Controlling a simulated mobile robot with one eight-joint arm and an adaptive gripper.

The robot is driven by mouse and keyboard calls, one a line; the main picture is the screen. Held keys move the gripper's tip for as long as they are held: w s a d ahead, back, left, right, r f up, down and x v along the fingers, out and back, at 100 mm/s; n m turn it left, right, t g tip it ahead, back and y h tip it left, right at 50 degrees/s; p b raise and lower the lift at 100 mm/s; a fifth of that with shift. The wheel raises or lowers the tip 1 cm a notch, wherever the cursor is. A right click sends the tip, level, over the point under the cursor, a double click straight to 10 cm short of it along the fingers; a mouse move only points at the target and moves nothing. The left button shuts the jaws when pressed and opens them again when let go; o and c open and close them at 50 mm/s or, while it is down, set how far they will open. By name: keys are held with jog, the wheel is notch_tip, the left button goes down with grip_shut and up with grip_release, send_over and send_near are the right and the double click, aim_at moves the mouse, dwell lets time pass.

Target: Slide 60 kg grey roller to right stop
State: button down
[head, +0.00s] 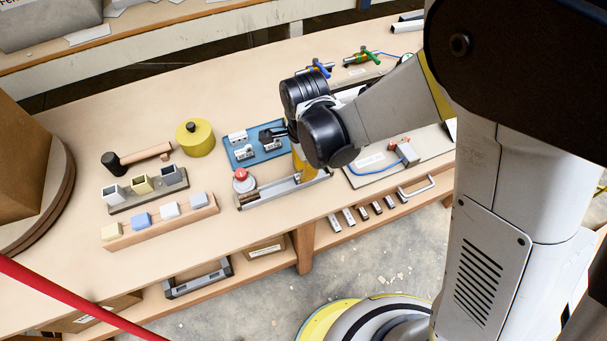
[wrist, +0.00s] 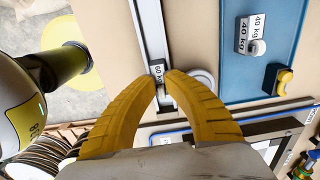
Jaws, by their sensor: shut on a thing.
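A pale metal rail (head: 285,190) lies along the front of the bench. It runs up and down in the wrist view (wrist: 153,28). My gripper (head: 303,172) is over the right part of the rail. In the wrist view, its curved yellow fingers (wrist: 163,77) close around a small part with a "60 kg" label (wrist: 157,72), on the rail. This part looks like the grey roller; most of it is hidden between the fingers. In the head view my gripper and wrist hide the roller. I cannot tell how far it is from the right stop.
A board with a blue cable (head: 386,170) is to the right. A yellow cylinder (head: 196,137) stands back left.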

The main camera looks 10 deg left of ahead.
jog(key=shift+w+d, duration=0.55)
jog(key=shift+d, duration=0.35)
jog(key=shift+w+d, duration=0.4)
jog(key=shift+d, duration=0.3)
jog(key=c, duration=1.4)
grip_release()
jog(key=shift+c, duration=0.5)
notch_tip(320, 180, up, 7)
jog(key=p, duration=0.4)
jog(key=shift+p, duration=0.35)
